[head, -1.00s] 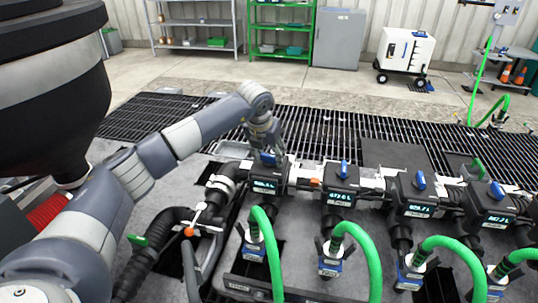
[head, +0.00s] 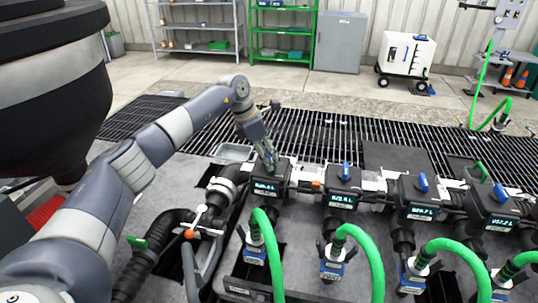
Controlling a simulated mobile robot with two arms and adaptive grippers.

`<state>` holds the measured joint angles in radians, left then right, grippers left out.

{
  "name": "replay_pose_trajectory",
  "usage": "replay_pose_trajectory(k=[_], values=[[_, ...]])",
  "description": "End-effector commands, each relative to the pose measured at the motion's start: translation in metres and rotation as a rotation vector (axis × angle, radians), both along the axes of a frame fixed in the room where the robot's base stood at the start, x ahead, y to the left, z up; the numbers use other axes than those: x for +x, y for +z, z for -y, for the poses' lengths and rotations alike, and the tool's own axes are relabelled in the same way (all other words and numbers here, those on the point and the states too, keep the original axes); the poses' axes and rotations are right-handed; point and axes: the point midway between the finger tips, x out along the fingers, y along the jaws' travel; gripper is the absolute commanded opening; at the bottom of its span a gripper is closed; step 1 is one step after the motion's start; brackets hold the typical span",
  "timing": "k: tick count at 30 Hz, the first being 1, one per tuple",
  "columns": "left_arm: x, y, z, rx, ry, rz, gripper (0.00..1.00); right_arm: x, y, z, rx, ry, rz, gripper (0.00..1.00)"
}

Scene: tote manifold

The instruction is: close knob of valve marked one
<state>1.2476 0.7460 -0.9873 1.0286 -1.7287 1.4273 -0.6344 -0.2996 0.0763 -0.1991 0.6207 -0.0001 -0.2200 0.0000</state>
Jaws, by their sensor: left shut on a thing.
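Several black valve blocks stand in a row on the manifold, each with a small lit display and a knob on top. My left gripper (head: 268,158) reaches down onto the top of the leftmost valve (head: 266,186) and is shut on its blue knob, which the fingers mostly hide. The wrist leans, with its upper end to the left. The second valve (head: 342,200) has a blue knob (head: 346,171) standing up, and the third valve has another blue knob (head: 422,182). The number marks are too small to read. My right gripper is not in view.
Green hoses (head: 367,255) arch up in front of the valves. A black hose with a T-handle (head: 198,222) lies left of the leftmost valve. Floor grating (head: 330,135) lies behind the row. Shelves, a grey cabinet (head: 340,42) and a white wheeled unit (head: 405,55) stand far back.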

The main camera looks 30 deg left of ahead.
Motion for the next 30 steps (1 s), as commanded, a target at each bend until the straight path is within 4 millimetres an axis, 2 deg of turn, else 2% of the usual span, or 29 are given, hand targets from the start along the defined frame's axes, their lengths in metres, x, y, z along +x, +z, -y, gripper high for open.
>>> replay_pose_trajectory(k=[15,30], values=[[0.0031,0.0005,-0.0011,0.001,-0.399,0.002,0.24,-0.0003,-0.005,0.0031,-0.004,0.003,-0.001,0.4],[0.003,0.0003,-0.0017,0.003,-0.517,0.002,0.24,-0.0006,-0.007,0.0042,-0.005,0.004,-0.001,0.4]])
